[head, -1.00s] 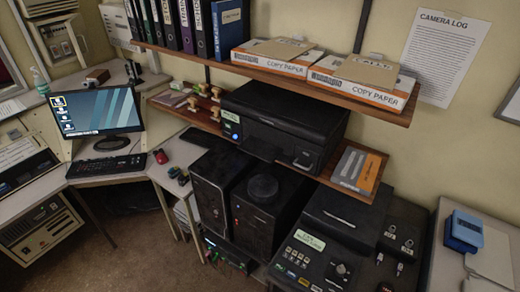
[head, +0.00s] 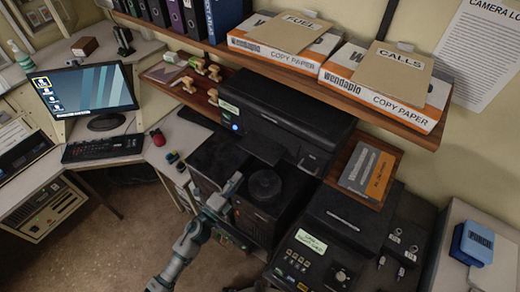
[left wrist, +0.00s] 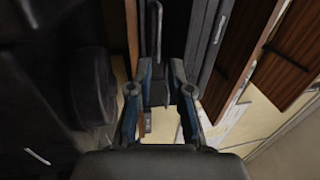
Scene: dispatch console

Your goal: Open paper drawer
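The black printer (head: 285,110) stands on the wooden shelf under the copy paper, with a blue-lit button on its front. I cannot clearly make out a separate paper drawer on it in the head view. My left gripper (head: 234,183) is below the printer's front, by the black computer towers, apart from the printer. In the left wrist view my left gripper (left wrist: 154,82) has its two fingers spread with a gap between them. A thin grey bar (left wrist: 154,30), like a handle, shows on a dark surface beyond the fingertips. My right gripper is not in view.
A black tower with a round black object (head: 265,184) on top stands under the printer. The upper shelf (head: 385,120) carries copy paper boxes and binders. An orange-grey pack (head: 367,170) lies right of the printer. A black control console (head: 325,245) is at lower right.

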